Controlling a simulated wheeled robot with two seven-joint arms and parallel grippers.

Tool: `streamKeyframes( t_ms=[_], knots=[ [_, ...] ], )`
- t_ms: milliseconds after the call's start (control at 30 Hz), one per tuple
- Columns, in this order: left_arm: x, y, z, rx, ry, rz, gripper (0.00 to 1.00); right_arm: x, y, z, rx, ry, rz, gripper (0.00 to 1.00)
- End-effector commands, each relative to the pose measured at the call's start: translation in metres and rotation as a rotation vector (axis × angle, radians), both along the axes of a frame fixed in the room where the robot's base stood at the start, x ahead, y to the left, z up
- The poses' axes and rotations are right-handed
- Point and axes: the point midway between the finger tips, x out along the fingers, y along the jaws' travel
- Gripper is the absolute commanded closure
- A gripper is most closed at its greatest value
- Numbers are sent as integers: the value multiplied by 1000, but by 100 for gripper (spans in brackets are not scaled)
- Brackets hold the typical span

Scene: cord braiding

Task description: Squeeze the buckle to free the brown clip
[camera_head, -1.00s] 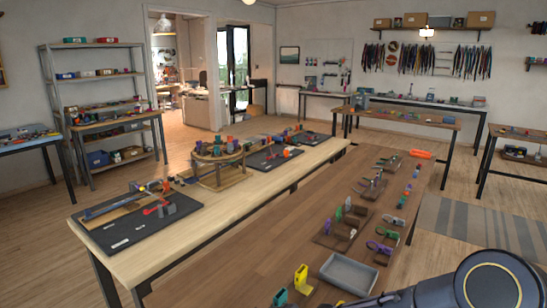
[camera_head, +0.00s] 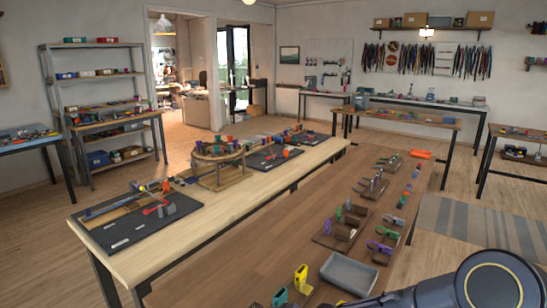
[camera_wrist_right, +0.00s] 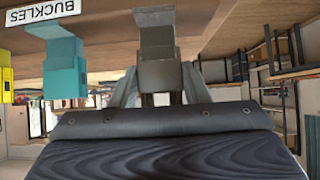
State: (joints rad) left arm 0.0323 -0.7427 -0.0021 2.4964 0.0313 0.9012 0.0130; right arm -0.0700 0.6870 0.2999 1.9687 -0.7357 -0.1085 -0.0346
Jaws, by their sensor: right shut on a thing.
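In the right wrist view, which looks upside down, the brown clip's buckle (camera_wrist_right: 157,42) is a dark grey-brown block at the wooden table's edge. My right gripper (camera_wrist_right: 160,92) has a finger on each side of it and is shut on its narrower end. The far side of the buckle is hidden. In the head view my right arm (camera_head: 430,292) reaches in from the lower right; its fingers and the brown clip are out of frame. My left gripper is in neither view.
A teal buckle (camera_wrist_right: 65,62) and a yellow one (camera_wrist_right: 5,75) stand beside the held one, near a white "BUCKLES" label (camera_wrist_right: 40,12). In the head view the yellow buckle (camera_head: 301,279) stands left of a grey tray (camera_head: 327,274). Bare tabletop (camera_head: 240,270) lies farther left.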

Motion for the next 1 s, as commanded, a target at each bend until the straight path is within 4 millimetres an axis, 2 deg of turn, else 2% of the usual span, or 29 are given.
streamKeyframes(
  t_ms=[33, 167, 467, 1000],
  knots=[
    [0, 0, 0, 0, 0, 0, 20, 0, 0, 0, -1, 1, -1, 54],
    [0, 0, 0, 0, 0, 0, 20, 0, 0, 0, -1, 1, -1, 38],
    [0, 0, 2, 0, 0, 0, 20, 0, -1, 2, 0, 0, -1, 38],
    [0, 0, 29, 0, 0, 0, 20, -17, -25, 27, 0, 0, -1, 38]
  ],
)
